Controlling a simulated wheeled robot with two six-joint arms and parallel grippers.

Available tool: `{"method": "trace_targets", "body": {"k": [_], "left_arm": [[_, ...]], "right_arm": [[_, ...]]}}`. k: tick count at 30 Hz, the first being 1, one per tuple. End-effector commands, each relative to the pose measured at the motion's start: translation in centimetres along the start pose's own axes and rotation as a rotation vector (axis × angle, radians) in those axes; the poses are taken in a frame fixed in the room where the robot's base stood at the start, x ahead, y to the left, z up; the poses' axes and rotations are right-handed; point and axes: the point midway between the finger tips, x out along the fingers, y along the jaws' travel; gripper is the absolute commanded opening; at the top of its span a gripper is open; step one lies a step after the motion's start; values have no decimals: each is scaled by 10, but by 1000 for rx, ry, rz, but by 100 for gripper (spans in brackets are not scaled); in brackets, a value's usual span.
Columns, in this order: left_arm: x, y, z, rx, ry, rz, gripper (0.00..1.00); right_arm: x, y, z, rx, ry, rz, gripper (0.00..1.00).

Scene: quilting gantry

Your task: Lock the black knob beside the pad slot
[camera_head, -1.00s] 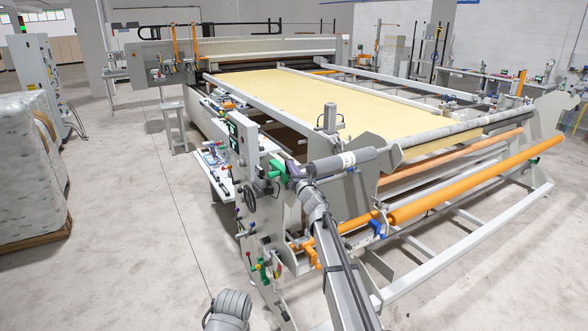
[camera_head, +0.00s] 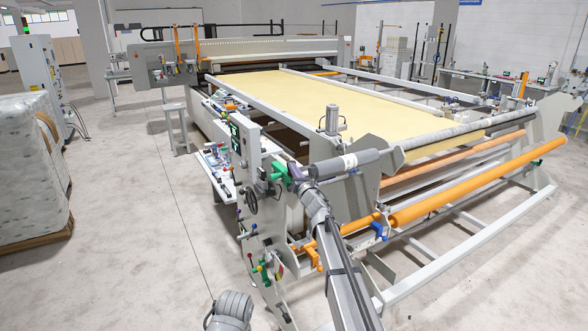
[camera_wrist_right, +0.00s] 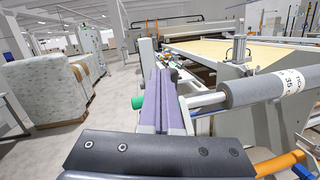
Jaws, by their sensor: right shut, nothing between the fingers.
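My right gripper (camera_head: 294,171) is shut and empty, held out in front of the grey upright control panel (camera_head: 246,148) at the near corner of the machine. Its purple fingers (camera_wrist_right: 163,100) lie together in the right wrist view. Small dark knobs (camera_head: 263,187) show on the panel beside the fingers, with a black handwheel (camera_head: 250,201) lower left. They are too small to tell which is the task's knob, or its lock state. The pad slot cannot be made out. A green part (camera_head: 279,168) shows right by the fingertips. My left gripper is out of view.
A grey roller (camera_head: 343,163) lies just right of my right gripper and also shows in the wrist view (camera_wrist_right: 265,88). Orange bars (camera_head: 480,193) run along the machine's near side. A wrapped stack (camera_head: 30,160) stands at far left. The floor between is clear.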

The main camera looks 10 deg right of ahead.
Motion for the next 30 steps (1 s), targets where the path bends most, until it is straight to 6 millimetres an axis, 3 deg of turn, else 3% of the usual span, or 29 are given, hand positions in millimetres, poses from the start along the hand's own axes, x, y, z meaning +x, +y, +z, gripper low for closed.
{"method": "trace_targets", "body": {"k": [5,6,15,20,30], "left_arm": [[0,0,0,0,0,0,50],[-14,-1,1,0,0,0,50],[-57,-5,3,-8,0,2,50],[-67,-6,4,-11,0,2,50],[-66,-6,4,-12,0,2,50]], "right_arm": [[-35,3,5,0,0,-3,0],[-38,6,19,0,0,-3,0],[-78,20,67,-1,0,-4,0],[-89,23,78,0,0,-3,0],[-91,23,78,0,0,-4,0]]}}
